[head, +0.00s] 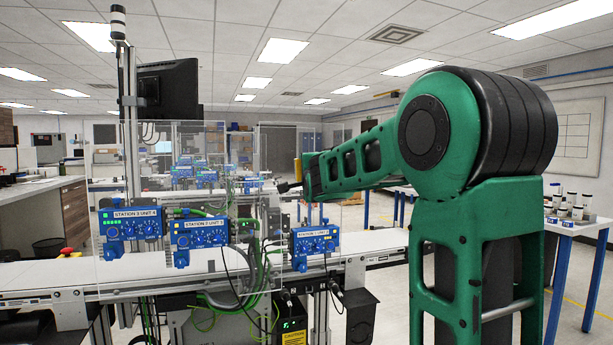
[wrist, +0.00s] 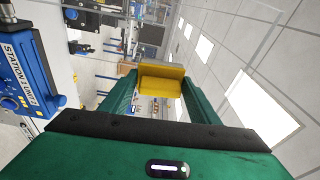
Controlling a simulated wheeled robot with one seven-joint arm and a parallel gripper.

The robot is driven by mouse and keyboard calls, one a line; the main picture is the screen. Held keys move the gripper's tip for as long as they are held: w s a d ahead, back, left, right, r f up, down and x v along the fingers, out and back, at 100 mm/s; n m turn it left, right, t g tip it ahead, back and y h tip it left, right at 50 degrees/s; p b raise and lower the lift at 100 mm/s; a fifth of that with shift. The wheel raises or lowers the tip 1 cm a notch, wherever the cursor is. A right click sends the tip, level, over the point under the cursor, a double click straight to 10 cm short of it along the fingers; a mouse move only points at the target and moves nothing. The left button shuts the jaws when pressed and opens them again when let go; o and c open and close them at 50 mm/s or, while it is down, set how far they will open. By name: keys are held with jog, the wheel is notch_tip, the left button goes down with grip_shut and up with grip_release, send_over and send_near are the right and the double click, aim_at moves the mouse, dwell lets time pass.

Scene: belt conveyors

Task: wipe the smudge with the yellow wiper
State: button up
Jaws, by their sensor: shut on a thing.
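The yellow wiper (wrist: 161,81) is between the fingers of my gripper (wrist: 157,90) in the wrist view, and the jaws are shut on it. In the head view a small yellow piece (head: 298,169) shows at the far end of my green arm, beside the clear panel (head: 228,150). My gripper is small and partly hidden there. I cannot tell whether the wiper touches the panel. I cannot make out the smudge in either view.
Blue station units (head: 199,233) stand along the white conveyor (head: 60,275), behind the clear panel. Another unit (head: 316,241) is near the panel's right edge, and a blue station unit (wrist: 30,72) is close at left in the wrist view. Cables hang below the conveyor.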

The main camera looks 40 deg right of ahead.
jog(key=shift+w+a, duration=0.2)
jog(key=shift+a, duration=0.6)
jog(key=shift+w+a, duration=0.25)
jog(key=shift+a, duration=0.5)
jog(key=shift+w+a, duration=0.2)
jog(key=shift+a, duration=0.6)
jog(key=shift+s+d+r, duration=0.15)
jog(key=shift+r, duration=0.3)
jog(key=s+d, duration=0.2)
jog(key=d, duration=0.5)
jog(key=shift+d, duration=0.2)
jog(key=shift+w, duration=0.1)
jog(key=shift+w+a, duration=0.35)
jog(key=shift+a, duration=0.9)
jog(key=shift+w+a, duration=0.3)
jog(key=shift+a, duration=0.9)
jog(key=shift+w+a, duration=0.35)
jog(key=shift+a, duration=0.9)
jog(key=v, duration=0.6)
jog(key=shift+s+d, duration=0.2)
jog(key=shift+d, duration=0.25)
